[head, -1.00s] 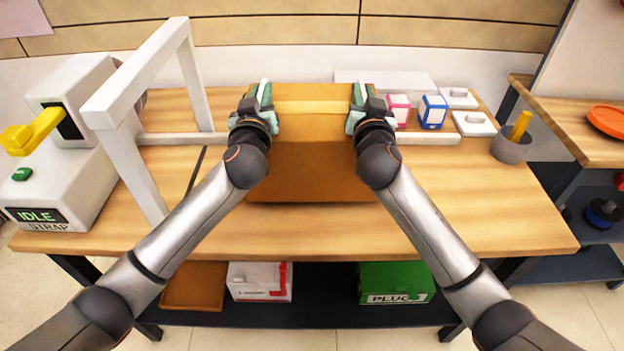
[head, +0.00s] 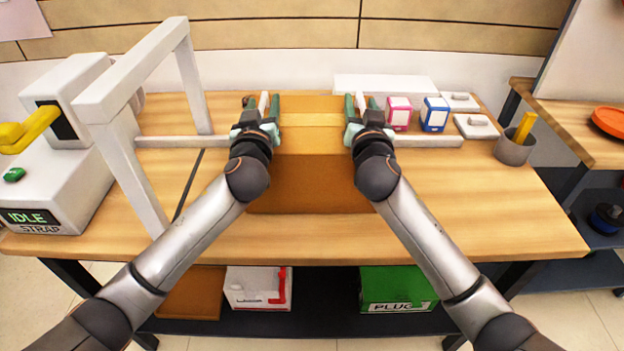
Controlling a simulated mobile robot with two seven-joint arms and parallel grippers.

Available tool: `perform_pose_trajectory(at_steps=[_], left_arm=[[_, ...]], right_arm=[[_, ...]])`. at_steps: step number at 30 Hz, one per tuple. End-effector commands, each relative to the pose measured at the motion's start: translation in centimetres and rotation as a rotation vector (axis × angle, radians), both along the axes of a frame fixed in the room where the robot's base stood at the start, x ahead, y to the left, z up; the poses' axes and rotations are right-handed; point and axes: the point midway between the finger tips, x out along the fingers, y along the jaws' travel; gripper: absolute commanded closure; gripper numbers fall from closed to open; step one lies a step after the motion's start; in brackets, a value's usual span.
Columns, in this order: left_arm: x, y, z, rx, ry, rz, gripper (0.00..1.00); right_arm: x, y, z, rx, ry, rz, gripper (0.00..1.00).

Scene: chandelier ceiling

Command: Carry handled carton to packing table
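The brown carton (head: 310,185) with a pale tape strip across its top sits on the wooden packing table (head: 480,215), apparently resting on it. White upright handles show at its left side (head: 263,103) and right side (head: 361,103). My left gripper (head: 262,107) is at the left handle, with its green fingers spread on either side of it. My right gripper (head: 361,107) straddles the right handle in the same way, its fingers apart. The lower parts of both handles are hidden by the grippers.
A white strapping machine (head: 45,185) reading "IDLE" and a white arch (head: 140,180) stand at left. A low white rail (head: 430,141) crosses behind the carton. Pink (head: 398,113) and blue (head: 434,114) boxes and a grey cup (head: 514,149) are at right. The front right tabletop is clear.

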Motion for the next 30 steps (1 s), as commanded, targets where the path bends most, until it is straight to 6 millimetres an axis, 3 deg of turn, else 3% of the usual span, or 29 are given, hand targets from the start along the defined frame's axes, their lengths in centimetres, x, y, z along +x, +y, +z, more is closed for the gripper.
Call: perform_pose_trajectory(at_steps=[5, 10, 24, 30], left_arm=[[-0.1, 0.1, -0.1, 0.001, 0.001, 0.003, 0.51], [-1.5, 0.1, -0.1, -0.001, 0.002, 0.003, 0.51], [-9.6, 0.1, -0.1, -0.002, 0.001, 0.001, 0.51], [-11.6, 0.1, -0.1, -0.001, 0.001, 0.001, 0.51]], right_arm=[[0.0, -0.2, 0.0, -0.002, 0.001, -0.004, 0.51], [0.1, -0.2, 0.0, -0.002, 0.001, -0.005, 0.51], [0.1, -0.3, 0.0, -0.002, 0.001, -0.006, 0.51], [0.1, -0.3, 0.0, -0.003, 0.001, -0.006, 0.51]])
